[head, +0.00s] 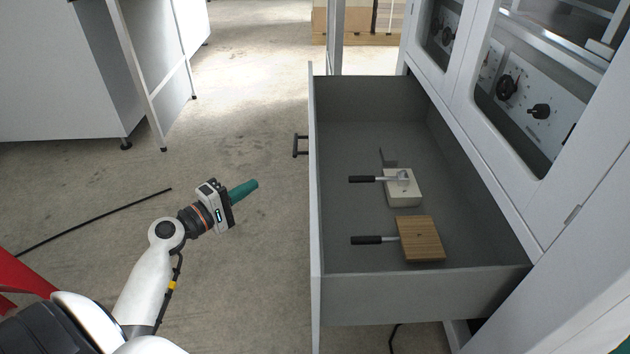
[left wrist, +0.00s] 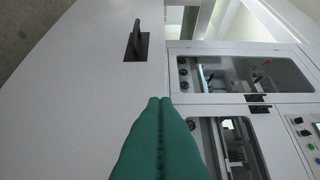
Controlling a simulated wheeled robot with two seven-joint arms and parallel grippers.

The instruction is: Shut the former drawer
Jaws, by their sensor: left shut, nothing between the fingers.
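The former drawer (head: 422,295) is pulled out from the white machine on the right in the head view. Its white front panel (head: 315,230) faces left and carries a dark bar handle (head: 300,146) on its outer side. In the left wrist view the front panel (left wrist: 85,100) fills the left part, with the dark handle (left wrist: 136,42) near the top. My left gripper (head: 254,184) has green fingers, shut and empty, left of the front panel and apart from it. The green fingers (left wrist: 159,102) also show shut in the left wrist view.
Inside the drawer lie a wooden block (head: 420,238) and a pale block (head: 403,190), each with a black-handled tool. The white machine (head: 560,215) stands at the right. A white cabinet (head: 50,80) stands at the upper left. A black cable (head: 95,220) lies on the open floor.

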